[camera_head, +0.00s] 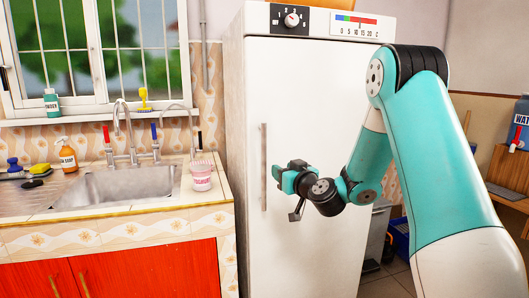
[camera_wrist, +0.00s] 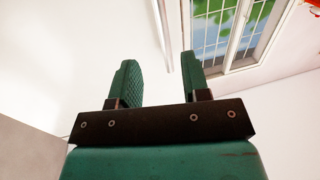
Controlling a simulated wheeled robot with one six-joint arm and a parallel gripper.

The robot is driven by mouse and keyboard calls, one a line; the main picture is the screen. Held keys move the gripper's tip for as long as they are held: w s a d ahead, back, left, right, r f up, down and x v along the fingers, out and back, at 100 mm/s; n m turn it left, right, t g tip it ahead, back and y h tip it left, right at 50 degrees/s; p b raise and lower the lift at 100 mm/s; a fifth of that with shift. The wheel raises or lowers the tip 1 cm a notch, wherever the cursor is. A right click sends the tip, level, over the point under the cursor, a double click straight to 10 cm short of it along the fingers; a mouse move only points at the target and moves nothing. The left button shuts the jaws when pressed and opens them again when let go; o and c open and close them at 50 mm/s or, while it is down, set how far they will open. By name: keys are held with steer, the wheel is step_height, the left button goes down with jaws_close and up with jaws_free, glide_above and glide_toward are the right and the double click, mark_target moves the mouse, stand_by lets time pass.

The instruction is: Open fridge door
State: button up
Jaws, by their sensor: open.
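The white fridge (camera_head: 325,110) stands in the middle of the head view with its door shut. Its long upright grey handle (camera_head: 264,167) is on the left side of the door. My gripper (camera_head: 284,172) is just right of the handle in the head view, in front of the door, with its fingers toward the left. In the wrist view my gripper (camera_wrist: 157,65) shows two green fingers apart with nothing held between them. A pale narrow bar, which looks like the handle (camera_wrist: 163,35), shows beyond the gap between the fingers. I cannot tell the exact distance to it.
A counter with a sink (camera_head: 125,188) and red cabinets (camera_head: 150,272) stands left of the fridge. A pink-and-white tub (camera_head: 201,176) sits at the counter's right end. A grey bin (camera_head: 377,232) and a blue crate (camera_head: 400,235) are on the floor right of the fridge.

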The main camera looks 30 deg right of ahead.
mark_target(265, 159)
steer(key=w+p, duration=0.2)
steer(key=w, duration=0.2)
steer(key=w+p, duration=0.2)
steer(key=w, duration=0.2)
steer(key=w+d+p, duration=0.1)
steer(key=w+p, duration=0.1)
steer(key=w, duration=0.2)
steer(key=shift+w, duration=0.2)
jaws_close()
